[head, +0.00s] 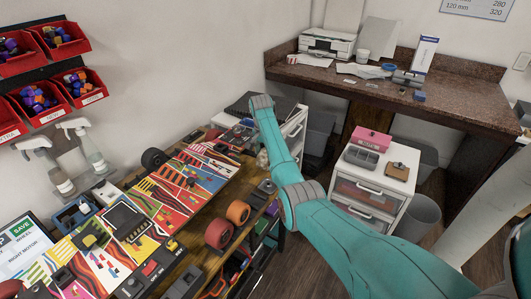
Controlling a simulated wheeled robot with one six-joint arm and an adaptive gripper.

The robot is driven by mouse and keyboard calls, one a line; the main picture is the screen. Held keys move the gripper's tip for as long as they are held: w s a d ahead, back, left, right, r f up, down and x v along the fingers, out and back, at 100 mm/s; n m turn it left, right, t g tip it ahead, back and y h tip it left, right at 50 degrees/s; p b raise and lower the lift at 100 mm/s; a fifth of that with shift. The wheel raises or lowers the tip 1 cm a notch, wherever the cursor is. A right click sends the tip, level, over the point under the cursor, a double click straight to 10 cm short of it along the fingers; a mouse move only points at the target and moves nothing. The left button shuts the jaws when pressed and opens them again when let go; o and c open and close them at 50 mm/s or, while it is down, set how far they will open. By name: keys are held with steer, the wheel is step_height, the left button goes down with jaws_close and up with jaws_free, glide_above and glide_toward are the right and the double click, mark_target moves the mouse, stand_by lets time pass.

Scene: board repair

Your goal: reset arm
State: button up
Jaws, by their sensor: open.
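My teal arm (345,235) reaches from the lower right corner up to a grey joint near the middle. From there a second teal link (273,140) runs up and left to a grey cap, beside the right edge of the workbench. My gripper does not show; it is out of sight or hidden behind the arm.
Red bins (84,84) hang above. A white drawer cart (355,183), a grey bin (420,215) and a dark counter (390,93) with a printer (327,43) stand right.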

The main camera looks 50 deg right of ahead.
steer(key=shift+r, duration=0.15)
steer(key=shift+a+r, duration=0.15)
steer(key=shift+r, duration=1.05)
steer(key=shift+a+r, duration=0.2)
steer(key=shift+r, duration=1)
steer(key=shift+a+r, duration=0.15)
steer(key=shift+r, duration=1.05)
